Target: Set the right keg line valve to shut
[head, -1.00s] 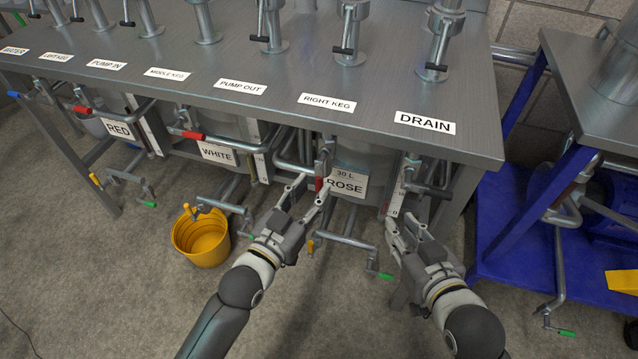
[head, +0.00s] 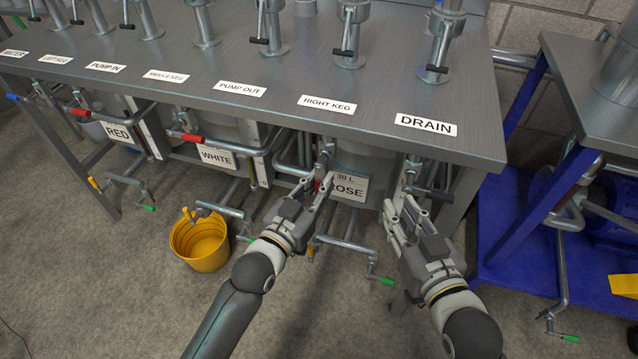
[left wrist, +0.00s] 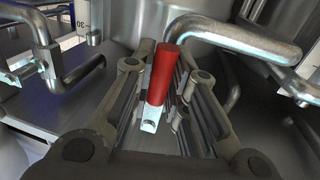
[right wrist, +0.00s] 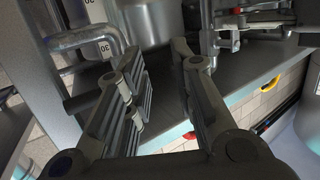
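The red-handled valve (head: 317,186) hangs under the table's front edge, beside the ROSE keg sign (head: 347,187) and below the RIGHT KEG label (head: 327,103). In the left wrist view its red handle (left wrist: 162,75) lies between my fingers. My left gripper (head: 316,184) is partly open, one finger on each side of the handle; firm contact does not show. My right gripper (head: 399,204) is open and empty, near the pipes under the DRAIN label (head: 425,124); its fingers are apart in the right wrist view (right wrist: 158,60).
The steel table (head: 380,118) overhangs the pipes. A yellow bucket (head: 201,243) stands on the floor at left, below the WHITE sign (head: 217,155). A blue-framed stand (head: 520,235) is at right. Low pipes with a green handle (head: 386,281) cross between my arms.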

